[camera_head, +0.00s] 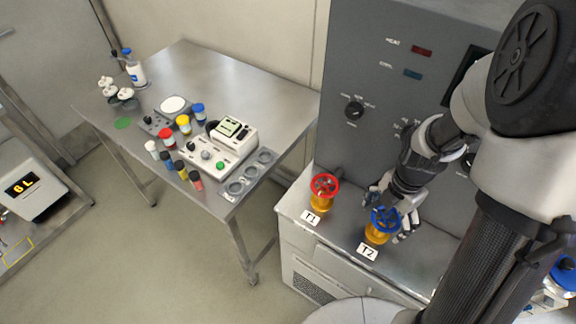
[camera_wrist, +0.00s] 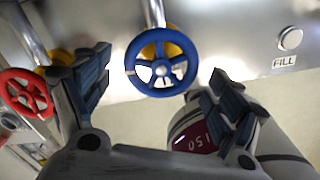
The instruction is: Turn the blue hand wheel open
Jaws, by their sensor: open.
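The blue hand wheel (camera_head: 385,220) sits on a yellow valve body labelled T2, on the metal ledge of the grey cabinet. In the wrist view the blue hand wheel (camera_wrist: 161,62) faces me, with several spokes and open gaps. My gripper (camera_head: 394,208) is at the blue wheel, its fingers spread to either side. In the wrist view my gripper (camera_wrist: 158,90) is open, one finger left of the wheel and one to the lower right. I see no clear contact between the fingers and the rim.
A red hand wheel (camera_head: 324,185) on the T1 valve stands just left; it also shows in the wrist view (camera_wrist: 24,92). The grey control cabinet (camera_head: 375,60) rises behind. A metal table (camera_head: 250,80) with bottles, coloured caps and a meter stands at the left, with free floor between.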

